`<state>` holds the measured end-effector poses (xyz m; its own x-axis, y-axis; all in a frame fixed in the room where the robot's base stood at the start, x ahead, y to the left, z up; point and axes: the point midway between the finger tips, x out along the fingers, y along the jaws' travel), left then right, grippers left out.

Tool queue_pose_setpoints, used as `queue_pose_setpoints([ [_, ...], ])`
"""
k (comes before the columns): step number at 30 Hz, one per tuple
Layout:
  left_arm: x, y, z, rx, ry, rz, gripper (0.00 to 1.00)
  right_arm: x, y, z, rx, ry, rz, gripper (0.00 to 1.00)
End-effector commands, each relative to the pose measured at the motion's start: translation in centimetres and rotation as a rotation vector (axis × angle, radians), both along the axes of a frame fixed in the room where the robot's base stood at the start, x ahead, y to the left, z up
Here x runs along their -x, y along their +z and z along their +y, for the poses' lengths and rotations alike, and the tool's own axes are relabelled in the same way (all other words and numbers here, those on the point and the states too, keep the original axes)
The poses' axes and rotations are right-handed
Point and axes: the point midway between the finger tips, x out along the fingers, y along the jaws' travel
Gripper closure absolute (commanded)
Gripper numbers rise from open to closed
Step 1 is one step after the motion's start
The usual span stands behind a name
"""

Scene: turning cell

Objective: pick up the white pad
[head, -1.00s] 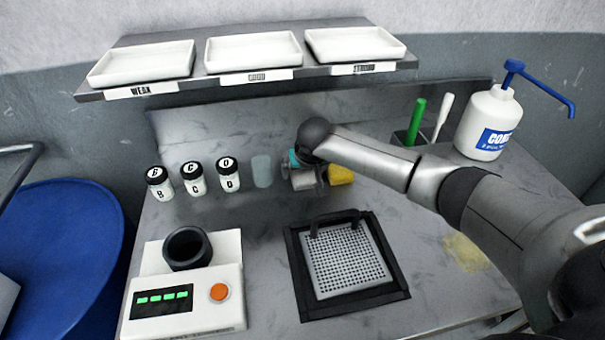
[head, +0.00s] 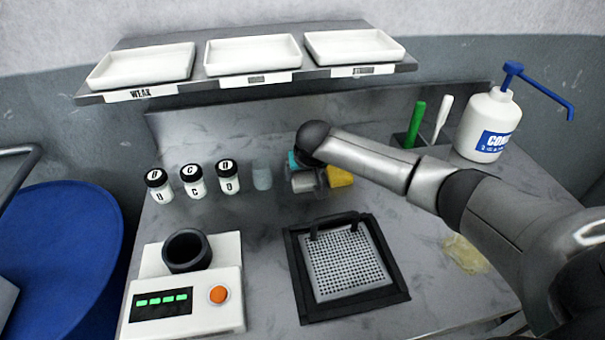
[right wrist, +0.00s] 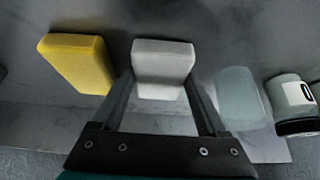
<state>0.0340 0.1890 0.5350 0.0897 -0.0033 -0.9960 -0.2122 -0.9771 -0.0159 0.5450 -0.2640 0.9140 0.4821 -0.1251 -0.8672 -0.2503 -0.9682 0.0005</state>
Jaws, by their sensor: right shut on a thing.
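The white pad (right wrist: 163,62) stands between the two fingers of my right gripper (right wrist: 162,88) in the right wrist view. The gripper is shut on it, one finger along each side. In the head view the white pad (head: 303,182) shows below my right gripper (head: 306,172), partly covered by it, at the back of the bench. I cannot tell whether the pad is clear of the bench. A yellow pad (head: 339,176) is close on the right, and a pale blue-green pad (head: 262,174) is on the left. My left gripper is not in view.
Several lidded jars (head: 193,181) stand left of the pads. In front are a perforated plate in a black frame (head: 296,270) and a white device with a black cup (head: 187,251). A shelf with white trays (head: 253,54) overhangs the back. A pump bottle (head: 487,126) stands right.

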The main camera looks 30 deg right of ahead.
Motion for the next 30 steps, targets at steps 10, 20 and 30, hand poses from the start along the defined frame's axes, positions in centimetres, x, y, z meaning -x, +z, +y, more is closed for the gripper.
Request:
queue_pose_setpoints([
  [10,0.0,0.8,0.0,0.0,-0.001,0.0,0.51,0.3,2.5,0.1,-0.001,0.0,-0.003,0.77],
  [20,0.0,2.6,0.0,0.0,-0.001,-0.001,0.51,0.2,11.7,0.2,-0.002,0.001,-0.006,0.77],
  [30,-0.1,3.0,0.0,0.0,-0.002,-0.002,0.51,5.9,11.5,1.5,0.001,0.003,0.002,0.77],
])
